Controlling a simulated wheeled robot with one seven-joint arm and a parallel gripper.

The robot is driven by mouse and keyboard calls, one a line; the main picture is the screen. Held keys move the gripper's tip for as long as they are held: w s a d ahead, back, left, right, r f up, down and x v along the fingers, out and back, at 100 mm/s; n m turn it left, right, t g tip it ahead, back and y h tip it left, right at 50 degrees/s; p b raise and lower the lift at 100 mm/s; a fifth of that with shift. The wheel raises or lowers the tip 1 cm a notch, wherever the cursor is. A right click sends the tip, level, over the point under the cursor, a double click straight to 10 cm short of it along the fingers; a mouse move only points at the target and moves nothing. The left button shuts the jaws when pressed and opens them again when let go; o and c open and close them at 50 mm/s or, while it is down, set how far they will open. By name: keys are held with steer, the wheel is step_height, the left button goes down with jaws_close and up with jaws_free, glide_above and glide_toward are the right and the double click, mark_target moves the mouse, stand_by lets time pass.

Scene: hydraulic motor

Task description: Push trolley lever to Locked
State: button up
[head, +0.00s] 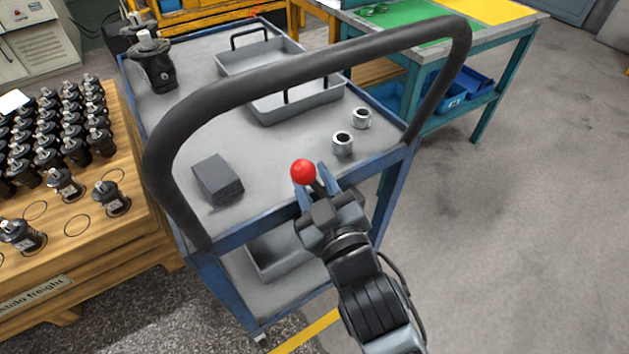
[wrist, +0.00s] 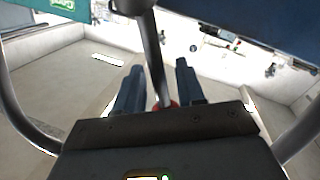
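The trolley (head: 281,208) has a blue frame, a grey top and a thick dark push handle (head: 300,70). Its lever shows as a red ball knob (head: 303,172) at the near edge, below the handle. My gripper (head: 311,180) is at the knob, its two blue-grey fingers apart on either side of it. In the wrist view, the dark lever rod (wrist: 154,55) runs between the open fingers. A sliver of the red knob (wrist: 174,103) shows near the finger bases, the rest hidden. I cannot tell whether a finger touches the lever. No lock marking is readable.
On the trolley top are a grey tray (head: 300,104), two metal rings (head: 342,143), a dark block stack (head: 217,179) and a black motor (head: 152,62). A wooden pallet (head: 100,245) with several motors stands left. Open floor (head: 530,200) lies right.

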steer(key=shift+c, duration=0.2)
jaws_close()
